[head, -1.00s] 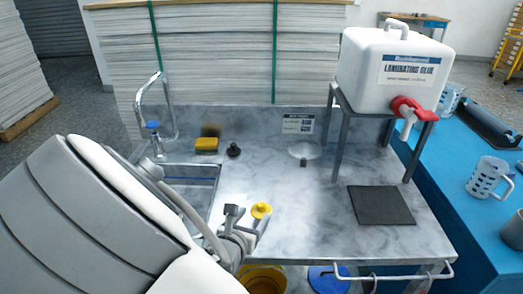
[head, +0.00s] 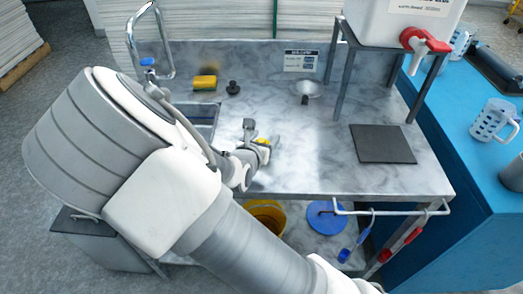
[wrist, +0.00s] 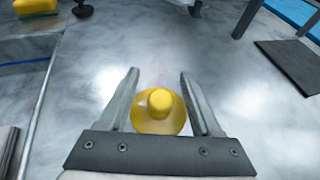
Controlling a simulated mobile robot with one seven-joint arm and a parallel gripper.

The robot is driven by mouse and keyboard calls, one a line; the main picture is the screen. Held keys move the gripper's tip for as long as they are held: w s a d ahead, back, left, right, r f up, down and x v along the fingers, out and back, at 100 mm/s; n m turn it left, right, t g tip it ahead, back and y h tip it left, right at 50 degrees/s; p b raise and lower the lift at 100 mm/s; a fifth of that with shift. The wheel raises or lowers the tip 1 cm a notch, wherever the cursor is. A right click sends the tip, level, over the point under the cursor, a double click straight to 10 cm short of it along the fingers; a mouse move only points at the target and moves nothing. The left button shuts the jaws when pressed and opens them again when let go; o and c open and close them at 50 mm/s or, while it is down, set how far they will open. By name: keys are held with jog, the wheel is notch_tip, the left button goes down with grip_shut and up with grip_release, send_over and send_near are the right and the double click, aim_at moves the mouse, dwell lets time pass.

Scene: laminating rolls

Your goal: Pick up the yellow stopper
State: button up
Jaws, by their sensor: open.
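The yellow stopper (wrist: 159,103) stands on the grey marbled counter, a round knob on a wider disc. In the wrist view it sits between the two fingers of my gripper (wrist: 160,90), which is open, with a small gap visible on each side. In the head view the stopper (head: 263,143) is partly hidden by my gripper (head: 262,138). I cannot tell how far the fingers are above the counter.
A yellow sponge (head: 205,82) and a black stopper (head: 233,88) lie at the back near the sink. A funnel (head: 307,89) is back centre. A dark mat (head: 382,143) and the metal stand (head: 345,80) under the white glue container (head: 390,15) are at the right.

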grip_shut()
jog(key=shift+r, duration=0.15)
dwell(0.4)
